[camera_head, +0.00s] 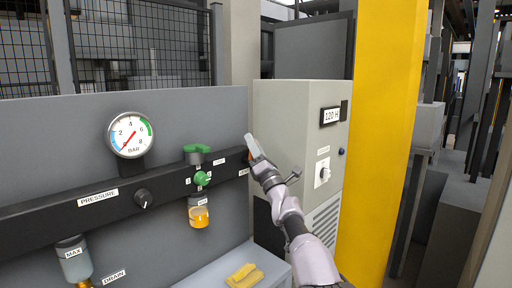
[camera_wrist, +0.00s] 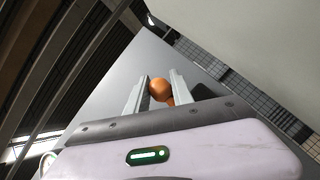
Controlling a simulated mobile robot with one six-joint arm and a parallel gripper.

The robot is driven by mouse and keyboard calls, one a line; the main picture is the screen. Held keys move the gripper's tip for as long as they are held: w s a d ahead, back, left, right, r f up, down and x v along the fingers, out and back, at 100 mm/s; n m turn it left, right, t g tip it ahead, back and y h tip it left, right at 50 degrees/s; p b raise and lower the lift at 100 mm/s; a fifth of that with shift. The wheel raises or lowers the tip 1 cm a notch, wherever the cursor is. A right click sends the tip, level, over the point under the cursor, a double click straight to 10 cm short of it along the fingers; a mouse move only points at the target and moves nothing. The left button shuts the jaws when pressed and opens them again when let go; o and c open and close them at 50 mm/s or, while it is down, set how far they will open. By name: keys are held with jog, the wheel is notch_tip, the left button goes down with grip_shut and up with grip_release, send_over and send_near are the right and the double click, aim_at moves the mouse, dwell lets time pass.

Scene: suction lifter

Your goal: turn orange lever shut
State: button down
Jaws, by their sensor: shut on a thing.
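The orange lever (camera_wrist: 159,88) shows between the two fingers of my gripper (camera_wrist: 160,82) in the wrist view, with its rounded orange end between the fingertips and a stem below. My gripper is shut on it. In the head view, my gripper (camera_head: 251,146) is at the right end of the dark pipe bar on the grey panel. There the fingers and wrist hide most of the lever, so its angle is hard to tell.
On the bar (camera_head: 107,203) are a pressure gauge (camera_head: 130,135), a black knob (camera_head: 143,198), a green valve (camera_head: 198,150) and an amber bowl (camera_head: 198,215). A grey cabinet (camera_head: 292,125) and yellow post (camera_head: 385,110) stand right. A yellow cloth (camera_head: 244,275) lies on the ledge below.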

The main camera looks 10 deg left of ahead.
jog(key=shift+s+a+f+n+g+y, duration=0.1)
jog(key=shift+a+f+n+g+y, duration=0.2)
jog(key=shift+n, duration=0.2)
jog(key=c, duration=1.5)
grip_release()
jog(key=shift+c, duration=0.2)
jog(key=o, duration=0.4)
jog(key=shift+s+a, duration=0.1)
jog(key=shift+a, duration=0.05)
jog(key=shift+r, duration=0.1)
jog(key=shift+d, duration=0.2)
jog(key=shift+b, duration=0.35)
jog(key=b+v, duration=0.3)
jog(key=v, duration=1.4)
jog(key=shift+s, duration=0.1)
